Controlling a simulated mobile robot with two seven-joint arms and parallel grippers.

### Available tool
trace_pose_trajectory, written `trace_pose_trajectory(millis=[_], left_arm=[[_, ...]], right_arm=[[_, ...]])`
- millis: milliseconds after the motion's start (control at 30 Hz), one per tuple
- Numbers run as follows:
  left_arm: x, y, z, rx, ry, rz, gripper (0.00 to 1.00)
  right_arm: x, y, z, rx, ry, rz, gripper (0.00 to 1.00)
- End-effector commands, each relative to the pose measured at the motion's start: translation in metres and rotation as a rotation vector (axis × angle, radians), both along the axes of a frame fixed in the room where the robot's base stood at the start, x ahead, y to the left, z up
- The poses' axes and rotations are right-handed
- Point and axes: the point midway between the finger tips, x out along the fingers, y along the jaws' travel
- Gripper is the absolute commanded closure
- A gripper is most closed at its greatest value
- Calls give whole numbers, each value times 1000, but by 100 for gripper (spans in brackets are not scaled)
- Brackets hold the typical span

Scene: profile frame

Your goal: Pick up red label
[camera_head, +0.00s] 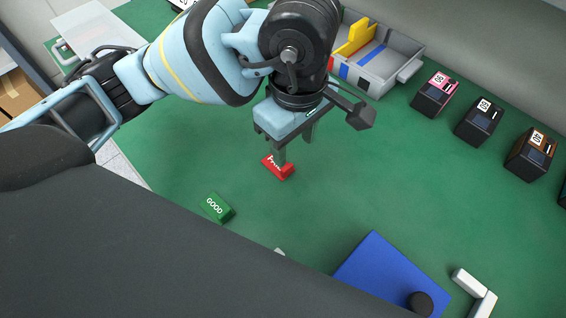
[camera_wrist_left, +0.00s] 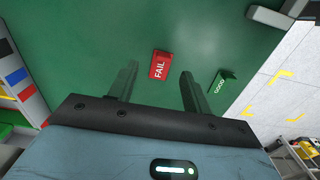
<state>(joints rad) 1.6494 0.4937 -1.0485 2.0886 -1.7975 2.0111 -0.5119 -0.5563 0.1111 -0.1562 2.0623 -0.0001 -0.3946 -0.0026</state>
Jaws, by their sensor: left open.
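The red label (camera_head: 277,166), marked FAIL, lies on the green table. It also shows in the left wrist view (camera_wrist_left: 160,66), beyond and between my left gripper's fingers. My left gripper (camera_head: 296,145) is open and empty, pointing down above the label; one finger covers part of the label in the head view. In the left wrist view my left gripper (camera_wrist_left: 158,84) has its two fingers apart with green table between them. I cannot tell the exact height above the label. My right gripper is not in view.
A green GOOD label (camera_head: 217,208) lies left of the red one. A grey bin (camera_head: 393,68) with coloured dividers stands at the back. Several dark boxes (camera_head: 435,95) stand at the right. A blue plate (camera_head: 385,270) and white bars (camera_head: 470,284) lie in front. The table (camera_head: 350,190) between is clear.

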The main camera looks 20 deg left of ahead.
Motion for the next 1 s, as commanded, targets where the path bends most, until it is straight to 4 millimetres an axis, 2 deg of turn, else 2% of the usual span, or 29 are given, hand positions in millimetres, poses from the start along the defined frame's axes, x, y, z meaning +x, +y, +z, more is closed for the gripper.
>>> trace_pose_trajectory(millis=[100, 367, 700, 1000], left_arm=[[-1, 0, -14, -1, 5, 0, 51], [-3, 1, -24, -2, 4, 0, 51], [-7, 5, -66, -2, 4, 1, 51], [-7, 5, -70, -2, 2, 1, 51]], right_arm=[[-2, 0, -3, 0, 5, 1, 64], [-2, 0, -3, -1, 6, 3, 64], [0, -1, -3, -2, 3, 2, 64], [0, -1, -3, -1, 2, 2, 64]])
